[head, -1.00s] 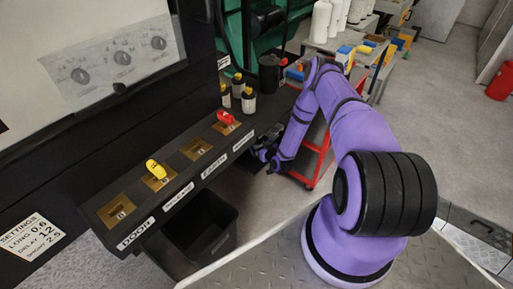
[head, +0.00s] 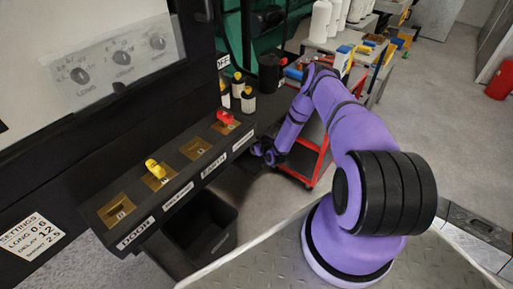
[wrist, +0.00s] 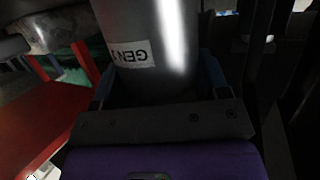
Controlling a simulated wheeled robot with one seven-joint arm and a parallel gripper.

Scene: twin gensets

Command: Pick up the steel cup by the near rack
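In the wrist view a smooth grey metal cylinder, which looks like the steel cup (wrist: 165,30), stands large between the fingers of my gripper (wrist: 160,82). It has a white label with upside-down lettering that starts "GEN". A finger lies close along each side of it, and its lower end is hidden behind the dark gripper body. I cannot tell whether the fingers press on it. In the head view my gripper (head: 268,152) is small and dark beside the right end of the black switch panel. I cannot make out the cup there.
A red-framed rack (head: 308,170) stands just right of my gripper; red parts also show in the wrist view (wrist: 45,115). The black panel (head: 175,180) with yellow and red levers is to the left, a black bin (head: 205,230) below it. Grey floor is open at right.

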